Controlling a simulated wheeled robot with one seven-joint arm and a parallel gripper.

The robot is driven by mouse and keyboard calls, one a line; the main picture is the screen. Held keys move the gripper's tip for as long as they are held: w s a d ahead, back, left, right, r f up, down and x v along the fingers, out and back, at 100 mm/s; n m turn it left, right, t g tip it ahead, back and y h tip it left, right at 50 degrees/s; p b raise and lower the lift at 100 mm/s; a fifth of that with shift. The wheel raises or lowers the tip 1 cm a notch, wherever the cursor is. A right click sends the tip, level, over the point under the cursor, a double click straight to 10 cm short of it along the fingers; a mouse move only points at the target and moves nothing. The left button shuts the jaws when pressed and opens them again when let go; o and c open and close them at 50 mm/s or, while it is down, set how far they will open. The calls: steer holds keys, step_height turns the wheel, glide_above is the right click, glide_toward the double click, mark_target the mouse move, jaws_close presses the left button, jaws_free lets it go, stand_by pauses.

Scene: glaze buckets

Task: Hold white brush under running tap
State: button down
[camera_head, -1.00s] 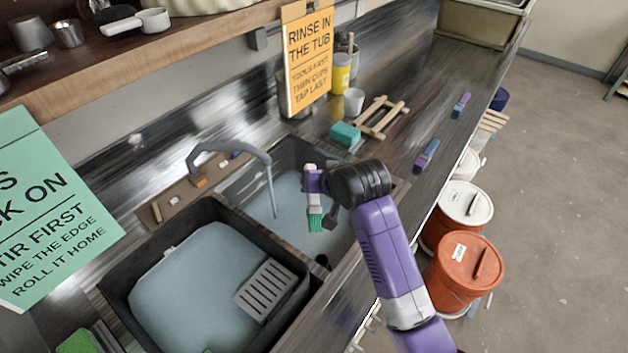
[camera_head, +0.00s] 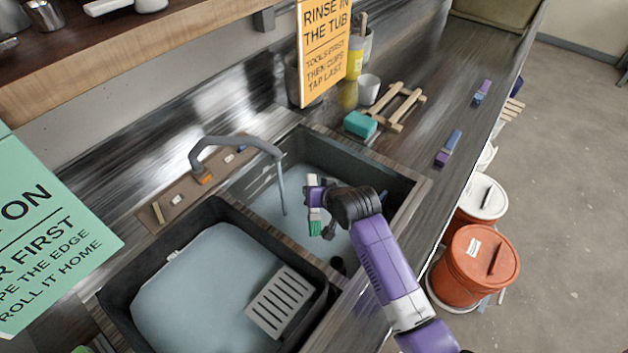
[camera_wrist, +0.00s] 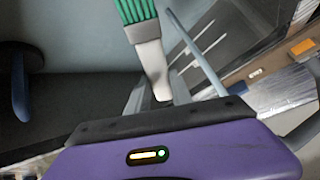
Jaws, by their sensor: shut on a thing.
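My gripper (camera_head: 316,193) is shut on the brush (camera_head: 315,215), which has a white handle and green bristles. The brush hangs bristles down over the rear sink basin, just right of the tap. In the wrist view the brush (camera_wrist: 150,55) sticks out from my gripper (camera_wrist: 155,106). The grey tap (camera_head: 235,141) arches over the basin, and a thin blue-grey length (camera_head: 283,190) drops from its end. I cannot tell whether that length is water or pipe. It shows beside the brush in the head view, with a small gap between them.
A dark tub (camera_head: 120,290) with pale liquid and a slotted grey plate (camera_head: 280,302) stands at the front left. A teal sponge (camera_head: 360,124), white cup (camera_head: 369,89) and wooden frame (camera_head: 398,107) lie behind the sink. An orange bucket (camera_head: 474,265) stands on the floor at right.

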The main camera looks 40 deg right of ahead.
steer(key=shift+w+f+b, duration=0.4)
steer(key=shift+w+b, duration=0.05)
steer(key=shift+w, duration=0.1)
steer(key=w+f+b, duration=0.2)
steer(key=w+b, duration=0.7)
steer(key=w, duration=0.3)
steer(key=shift+w+a+f, duration=0.15)
steer(key=shift+w+f, duration=0.05)
steer(key=shift+w, duration=0.2)
stand_by(0.4)
steer(key=shift+d, duration=0.6)
steer(key=shift+a, duration=0.15)
steer(key=shift+a+p, duration=0.4)
steer(key=shift+a, duration=0.05)
